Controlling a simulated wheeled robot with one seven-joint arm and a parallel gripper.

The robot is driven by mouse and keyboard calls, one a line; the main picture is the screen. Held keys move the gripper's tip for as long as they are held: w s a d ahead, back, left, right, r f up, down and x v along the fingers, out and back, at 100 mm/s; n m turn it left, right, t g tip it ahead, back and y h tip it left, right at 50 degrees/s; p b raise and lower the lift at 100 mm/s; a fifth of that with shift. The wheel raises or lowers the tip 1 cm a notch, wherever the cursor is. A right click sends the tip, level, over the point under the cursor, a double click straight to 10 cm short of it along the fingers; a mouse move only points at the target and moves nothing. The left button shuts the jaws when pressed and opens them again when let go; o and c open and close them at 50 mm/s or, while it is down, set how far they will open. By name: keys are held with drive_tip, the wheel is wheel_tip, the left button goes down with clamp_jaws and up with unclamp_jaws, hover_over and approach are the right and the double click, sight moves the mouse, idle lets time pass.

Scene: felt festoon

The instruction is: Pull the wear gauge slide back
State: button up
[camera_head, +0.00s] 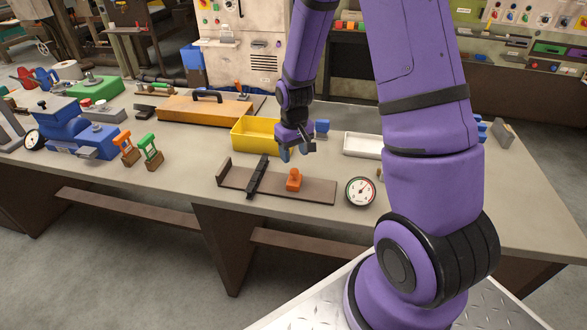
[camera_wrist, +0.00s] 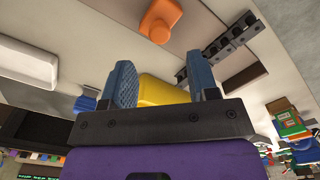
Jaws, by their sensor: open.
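The wear gauge is a flat brown base (camera_head: 318,190) on the near part of the bench, with a raised end at its left. An orange knob (camera_head: 293,180), likely the slide's handle, stands on it. A black notched bar (camera_head: 257,176) lies across the base left of the knob. A round dial (camera_head: 360,191) is at its right end. My gripper (camera_head: 297,152) is open and empty, above and behind the knob, apart from it. In the wrist view the orange knob (camera_wrist: 160,20) and notched bar (camera_wrist: 222,42) lie beyond my open fingers (camera_wrist: 163,80).
A yellow bin (camera_head: 255,134) stands just behind my gripper, and a white tray (camera_head: 362,144) is to its right. A blue vise-like machine (camera_head: 75,130) and two stamp-like tools (camera_head: 138,150) stand at the left. Bare bench lies left of the gauge.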

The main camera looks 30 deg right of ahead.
sight(295, 170)
wheel_tip(295, 170, down, 6)
drive_tip(key=shift+f, duration=0.25)
clamp_jaws()
idle(0.3)
